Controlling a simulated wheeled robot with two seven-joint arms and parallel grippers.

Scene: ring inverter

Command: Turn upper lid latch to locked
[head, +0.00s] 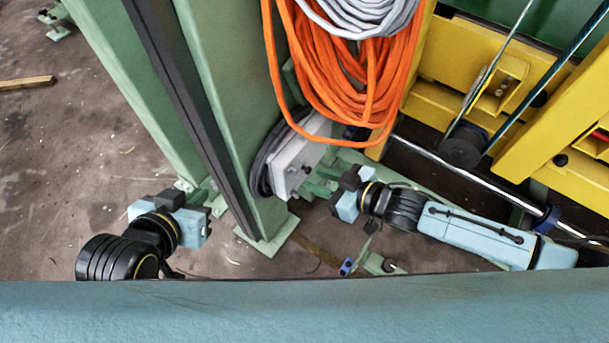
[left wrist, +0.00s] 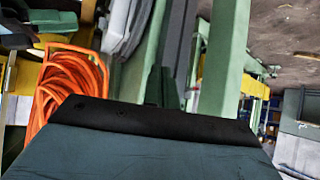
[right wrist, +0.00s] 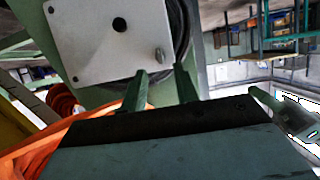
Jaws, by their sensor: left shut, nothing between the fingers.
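A pale grey plate (head: 300,157) with small fittings is mounted at the side of the green post. In the right wrist view the plate (right wrist: 100,40) has a black round hole and a small metal knob (right wrist: 160,55) near its lower right corner. I cannot tell whether this knob is the upper lid latch or how it is set. My right gripper (head: 318,183) is just right of the plate; its two green fingers (right wrist: 163,82) are apart and empty, with the knob beyond the gap. My left gripper (head: 208,193) is shut and empty, left of the post, away from the plate.
Coiled orange cable (head: 340,80) hangs above the plate, and also shows in the left wrist view (left wrist: 65,90). The green post (head: 225,90) stands between my grippers. Yellow machinery (head: 450,60) and a metal rod (head: 460,172) are at right. Floor is open at left.

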